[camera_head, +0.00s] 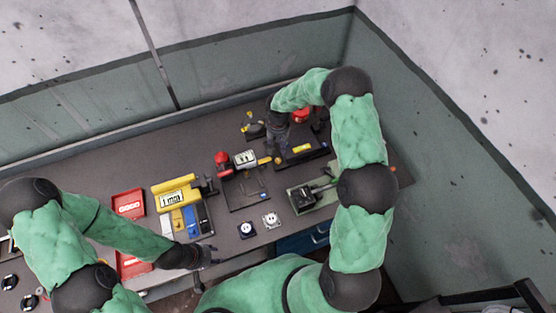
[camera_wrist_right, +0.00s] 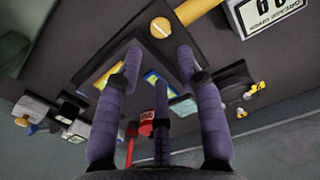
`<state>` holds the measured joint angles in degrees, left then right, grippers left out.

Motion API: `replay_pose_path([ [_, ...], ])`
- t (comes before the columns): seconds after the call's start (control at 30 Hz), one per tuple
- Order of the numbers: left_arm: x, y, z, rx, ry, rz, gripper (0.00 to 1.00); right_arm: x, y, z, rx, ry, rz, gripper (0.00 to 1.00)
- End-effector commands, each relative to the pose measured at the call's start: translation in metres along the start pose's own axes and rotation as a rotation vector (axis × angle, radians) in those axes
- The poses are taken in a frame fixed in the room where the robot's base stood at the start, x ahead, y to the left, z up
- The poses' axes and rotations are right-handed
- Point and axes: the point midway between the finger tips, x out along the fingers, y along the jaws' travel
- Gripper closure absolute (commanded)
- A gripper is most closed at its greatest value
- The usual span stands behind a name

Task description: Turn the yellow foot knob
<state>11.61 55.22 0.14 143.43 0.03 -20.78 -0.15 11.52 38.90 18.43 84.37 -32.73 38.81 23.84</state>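A round yellow-orange knob (camera_wrist_right: 160,27) with a slot-like mark shows near the top of the right wrist view, beside the corner of a dark tray (camera_wrist_right: 128,42). It seems to be the small yellow spot (camera_head: 278,160) below my right gripper in the head view; I cannot tell whether this is the foot knob. My right gripper (camera_head: 276,133) is over the back of the bench. In the wrist view its three fingers (camera_wrist_right: 160,68) are spread, with nothing visibly held, apart from the knob. My left gripper (camera_head: 206,256) is at the bench's front edge, its fingers too small to read.
A yellow cylinder (camera_wrist_right: 197,10) and a white display (camera_wrist_right: 272,14) are near the knob. A red-topped device (camera_head: 222,160), a yellow meter (camera_head: 174,193), red trays (camera_head: 128,203) and sockets (camera_head: 270,220) crowd the bench. A green-grey fixture (camera_head: 310,195) stands right. Walls close the back and right.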

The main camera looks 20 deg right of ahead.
Motion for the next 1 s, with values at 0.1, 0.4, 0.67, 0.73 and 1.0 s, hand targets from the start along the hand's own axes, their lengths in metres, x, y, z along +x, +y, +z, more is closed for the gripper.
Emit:
replay_pose_path([
  [0.1,-0.002,0.001,0.0,0.0,0.0,0.0,0.6,0.016,-0.001,0.001,0.001,-0.004,-0.002,0.62],
  [0.4,-0.006,0.002,0.0,0.0,0.0,0.0,0.6,0.069,-0.001,0.001,0.003,-0.003,-0.003,0.62],
  [0.67,-0.008,0.003,0.0,0.0,0.0,0.0,0.6,0.097,-0.001,0.001,0.004,-0.001,-0.003,0.62],
  [0.73,-0.009,0.003,0.0,0.0,0.0,0.0,0.6,0.101,-0.001,0.001,0.003,-0.002,-0.003,0.62],
  [1.0,-0.009,0.003,0.0,0.0,0.0,0.0,0.6,0.103,-0.001,0.001,0.004,0.0,-0.003,0.62],
])
